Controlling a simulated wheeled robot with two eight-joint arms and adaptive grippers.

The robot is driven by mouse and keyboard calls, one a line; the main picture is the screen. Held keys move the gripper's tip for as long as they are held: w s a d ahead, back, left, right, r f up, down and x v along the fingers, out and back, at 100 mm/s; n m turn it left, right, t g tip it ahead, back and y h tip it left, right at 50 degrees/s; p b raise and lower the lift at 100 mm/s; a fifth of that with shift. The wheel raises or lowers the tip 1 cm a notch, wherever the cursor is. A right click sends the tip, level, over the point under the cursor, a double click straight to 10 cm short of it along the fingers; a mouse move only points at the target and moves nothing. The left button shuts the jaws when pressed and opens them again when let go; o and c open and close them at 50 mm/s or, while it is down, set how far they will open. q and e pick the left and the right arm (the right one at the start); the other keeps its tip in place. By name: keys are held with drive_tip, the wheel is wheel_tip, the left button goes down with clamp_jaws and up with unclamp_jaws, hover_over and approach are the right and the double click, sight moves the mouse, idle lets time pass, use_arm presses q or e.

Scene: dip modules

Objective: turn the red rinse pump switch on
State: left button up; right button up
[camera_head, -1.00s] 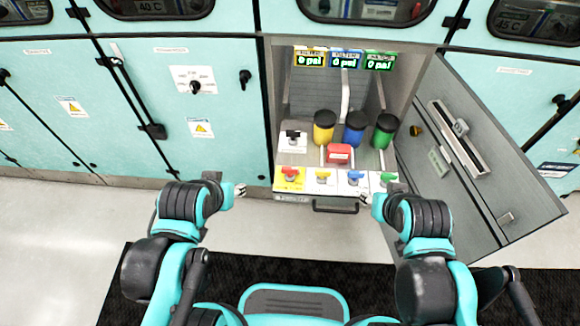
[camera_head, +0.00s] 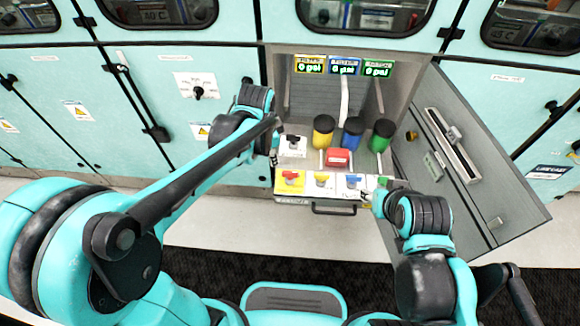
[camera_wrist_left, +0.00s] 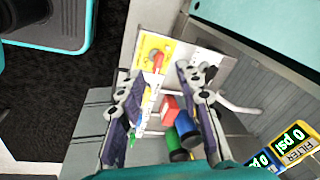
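The red switch (camera_head: 291,177) is a red handle on a yellow plate, at the left end of the front row in the open cabinet. In the left wrist view the red handle (camera_wrist_left: 158,61) shows just beyond the gap between my fingertips, with its yellow plate around it. My left gripper (camera_head: 274,157) is at the cabinet's left edge, up and left of the red switch. In the left wrist view my left gripper (camera_wrist_left: 160,80) is open, its two fingers apart with nothing held. My right gripper (camera_head: 370,200) is low by the green switch; its fingers are too small to read.
Yellow (camera_head: 322,182) and blue (camera_head: 352,182) switches sit right of the red one. A black switch (camera_head: 292,143) is behind it. A red block (camera_head: 338,157) and several capped canisters stand further back. The open cabinet door (camera_head: 475,160) bounds the right side.

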sight(290, 172)
use_arm(q)
drive_tip(key=w+d+f+m, duration=0.1)
drive_tip(key=f+m, duration=0.1)
drive_tip(key=w+d+f+m+g+p, duration=0.1)
drive_tip(key=w+d+f+m, duration=0.1)
drive_tip(key=f, duration=0.1)
drive_tip(key=w+d+f+m+g, duration=0.1)
drive_tip(key=d+f, duration=0.1)
drive_tip(key=shift+w+d+f+m+p, duration=0.1)
drive_tip(key=shift+w+f+m+p, duration=0.2)
drive_tip(key=shift+w+f+m, duration=0.1)
drive_tip(key=shift+d+f, duration=0.1)
drive_tip(key=shift+f, duration=0.25)
wheel_tip(290, 172, down, 8)
drive_tip(key=b, duration=0.3)
drive_tip(key=shift+r, duration=0.25)
clamp_jaws()
